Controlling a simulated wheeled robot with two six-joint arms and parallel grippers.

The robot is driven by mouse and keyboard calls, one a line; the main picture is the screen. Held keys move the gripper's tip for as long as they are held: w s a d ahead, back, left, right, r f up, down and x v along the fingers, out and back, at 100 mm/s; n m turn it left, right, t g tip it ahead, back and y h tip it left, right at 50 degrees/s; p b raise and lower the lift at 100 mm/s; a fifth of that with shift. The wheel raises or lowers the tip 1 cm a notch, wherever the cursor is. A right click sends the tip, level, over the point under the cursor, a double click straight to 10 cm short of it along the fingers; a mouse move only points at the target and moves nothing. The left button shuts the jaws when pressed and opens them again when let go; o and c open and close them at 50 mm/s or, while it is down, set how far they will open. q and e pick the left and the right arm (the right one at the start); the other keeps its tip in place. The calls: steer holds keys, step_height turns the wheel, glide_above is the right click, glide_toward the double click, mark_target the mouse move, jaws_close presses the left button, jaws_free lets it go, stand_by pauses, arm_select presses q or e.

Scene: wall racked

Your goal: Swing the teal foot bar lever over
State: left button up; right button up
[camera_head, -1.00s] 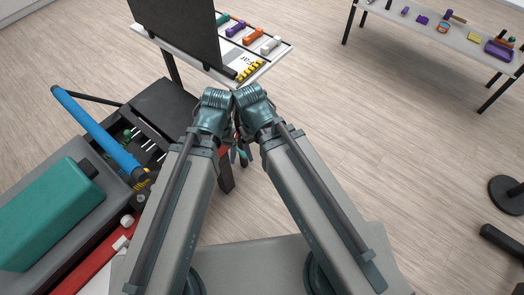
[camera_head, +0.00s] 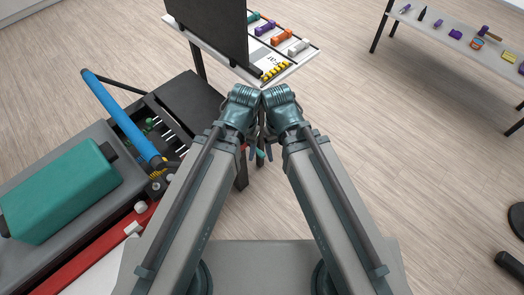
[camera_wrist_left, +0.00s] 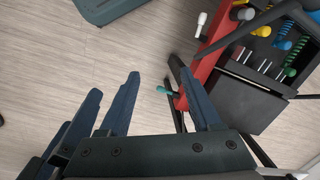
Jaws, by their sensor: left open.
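The teal-tipped lever (camera_wrist_left: 164,90) shows in the left wrist view beside the red rail end of the reformer. Its teal grip also shows in the head view (camera_head: 260,154), small, between my two forearms. My left gripper (camera_wrist_left: 158,72) is open, and the grip appears between its fingers in the left wrist view. I cannot tell how far below the fingers it is, and no contact shows. My right gripper (camera_wrist_left: 81,109) appears left of it in that view. Its opening is unclear. In the head view my arms largely hide both grippers.
The reformer, with a teal block (camera_head: 60,190), a blue padded bar (camera_head: 120,115) and a red rail (camera_head: 110,245), stands at the left. A table (camera_head: 300,60) with colored dumbbells is ahead. Another table (camera_head: 450,45) is at far right. The floor (camera_head: 400,150) between is open.

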arm_select(q)
steer(key=shift+m+t+h, duration=0.4)
steer(key=shift+m+h, duration=0.3)
steer(key=shift+m, duration=0.1)
steer(key=w+d+f+b, duration=0.1)
steer(key=w+f+b, duration=0.1)
steer(key=f+b, duration=0.1)
steer(key=w+d+f+b, duration=0.1)
steer(key=w+f+b, duration=0.2)
steer(key=f+b, duration=0.1)
steer(key=w+d+f+b, duration=0.1)
steer(key=w+f+b, duration=0.2)
steer(key=f, duration=0.1)
jaws_close()
steer(key=w+d+f+m+t+h+b, duration=0.1)
steer(key=w+d+f+b, duration=0.1)
steer(key=w+f+b, duration=0.6)
steer(key=w+d+f+m+t+h+b, duration=0.1)
steer(key=w+d+f+m+b, duration=0.1)
steer(key=w+f+b, duration=0.6)
steer(key=shift+d+h+b, duration=0.3)
steer(key=shift+d+b, duration=0.05)
steer(key=shift+b, duration=0.45)
